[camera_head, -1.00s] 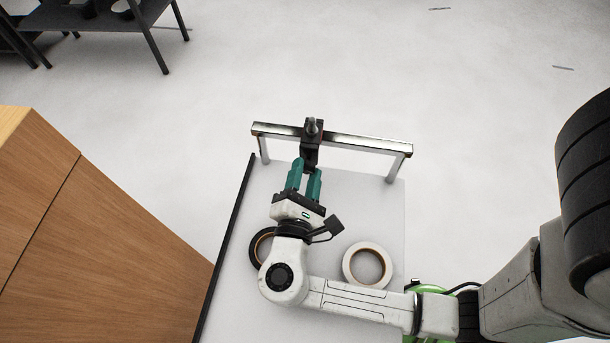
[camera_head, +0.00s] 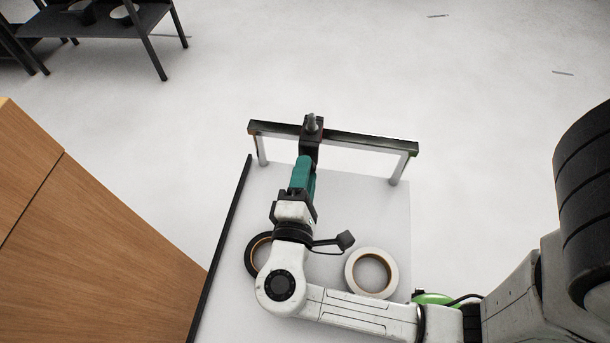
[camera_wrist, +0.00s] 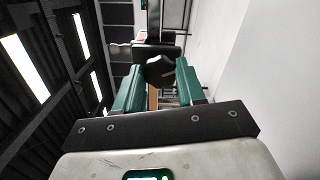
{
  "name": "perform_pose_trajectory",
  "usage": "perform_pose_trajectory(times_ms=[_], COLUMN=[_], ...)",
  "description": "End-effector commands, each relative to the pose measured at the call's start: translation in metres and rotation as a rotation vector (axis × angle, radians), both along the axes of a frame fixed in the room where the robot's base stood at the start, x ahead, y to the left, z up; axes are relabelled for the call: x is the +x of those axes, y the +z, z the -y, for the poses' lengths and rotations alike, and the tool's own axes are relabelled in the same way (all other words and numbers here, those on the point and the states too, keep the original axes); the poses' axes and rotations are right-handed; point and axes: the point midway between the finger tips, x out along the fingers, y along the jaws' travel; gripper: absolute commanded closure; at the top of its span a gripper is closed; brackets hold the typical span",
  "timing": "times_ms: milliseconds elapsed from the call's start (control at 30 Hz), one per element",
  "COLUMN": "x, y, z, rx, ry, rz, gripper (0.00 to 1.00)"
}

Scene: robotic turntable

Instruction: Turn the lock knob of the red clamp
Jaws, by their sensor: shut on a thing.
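The clamp (camera_head: 311,130) sits on the metal rail at the far end of the white table. It looks mostly black, with a grey screw tip on top; a small reddish part shows in the wrist view (camera_wrist: 143,37). Its dark lock knob (camera_wrist: 159,71) is between the green fingertips in the wrist view. My gripper (camera_head: 304,162) reaches up to the near side of the clamp and is shut on the knob. It also shows in the wrist view (camera_wrist: 160,76). In the head view the fingers overlap and hide the knob.
The rail (camera_head: 365,141) stands on short posts at the table's far edge. A black tape roll (camera_head: 253,262) and a white tape roll (camera_head: 353,281) lie on the table (camera_head: 375,215). A wooden cabinet (camera_head: 75,240) stands left. A green object (camera_head: 432,298) is partly hidden.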

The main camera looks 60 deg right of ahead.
Motion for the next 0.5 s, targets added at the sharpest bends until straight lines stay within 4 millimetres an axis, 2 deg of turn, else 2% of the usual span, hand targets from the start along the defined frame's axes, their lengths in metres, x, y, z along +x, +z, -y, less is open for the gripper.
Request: perform_pose_trajectory(times_ms=[433,467,500], x=[-0.0005,-0.0005,-0.0005], y=[-0.0008,-0.0008,-0.0008], z=[0.0000,0.0000,0.0000], rx=[0.004,0.004,0.004], ry=[-0.001,-0.001,-0.001], rz=[0.007,0.007,0.007], gripper=[0.91,0.60,0.56])
